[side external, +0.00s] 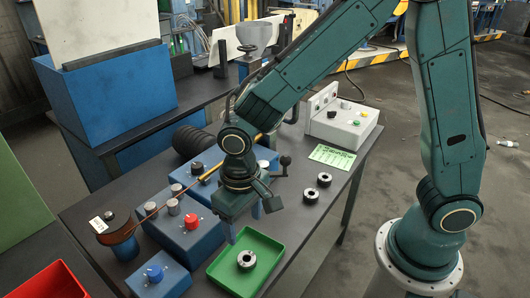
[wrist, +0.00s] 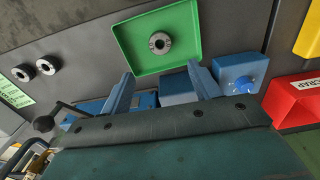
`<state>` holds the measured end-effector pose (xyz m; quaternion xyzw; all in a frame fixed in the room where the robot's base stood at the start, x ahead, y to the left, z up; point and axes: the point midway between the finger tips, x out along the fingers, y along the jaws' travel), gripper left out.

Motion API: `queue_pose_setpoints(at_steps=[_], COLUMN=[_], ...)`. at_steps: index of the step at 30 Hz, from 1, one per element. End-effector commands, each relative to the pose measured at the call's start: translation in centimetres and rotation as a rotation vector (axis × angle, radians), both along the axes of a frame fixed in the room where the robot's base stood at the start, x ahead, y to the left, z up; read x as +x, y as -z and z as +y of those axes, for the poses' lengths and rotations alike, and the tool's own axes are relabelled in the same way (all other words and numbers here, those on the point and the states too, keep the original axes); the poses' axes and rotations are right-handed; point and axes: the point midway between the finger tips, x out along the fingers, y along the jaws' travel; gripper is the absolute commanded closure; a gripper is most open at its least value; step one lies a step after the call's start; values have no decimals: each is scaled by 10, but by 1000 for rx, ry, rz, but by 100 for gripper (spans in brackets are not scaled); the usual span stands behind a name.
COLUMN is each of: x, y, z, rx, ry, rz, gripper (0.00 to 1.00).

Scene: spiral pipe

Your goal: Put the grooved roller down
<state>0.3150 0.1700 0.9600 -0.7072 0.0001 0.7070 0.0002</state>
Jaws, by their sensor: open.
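A grooved roller (side external: 246,260), a small dark ring with a bright metal face and a centre hole, lies on the floor of the green tray (side external: 222,274). In the wrist view the roller (wrist: 160,43) sits near the middle of the tray (wrist: 187,62). My gripper (side external: 243,226) is above the tray's far side, apart from the roller. In the wrist view my gripper (wrist: 162,84) shows two blue fingers spread wide with nothing between them. Two similar rollers (side external: 324,179) (side external: 311,196) lie on the bare table.
Blue control boxes (side external: 185,240) with knobs stand left of the tray. A brown spiral piece (side external: 118,232) with a thin rod is at the left. A white control box (side external: 342,124) and green card (side external: 332,156) are at the back right. A red scrap bin (wrist: 290,98) shows in the wrist view.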

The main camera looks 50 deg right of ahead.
Motion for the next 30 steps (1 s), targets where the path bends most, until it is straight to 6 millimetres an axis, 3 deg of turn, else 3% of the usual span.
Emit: queue_pose_setpoints(at_steps=[5, 11, 20, 30], x=[0, 0, -11, -45], y=[-2, -21, -78, -135], z=[-2, -14, -55, -106], rx=[2, 15, 48, 61], ry=[0, 3, 5, 4], rz=[-4, -30, -127, -257], gripper=[38, 38, 38, 38])
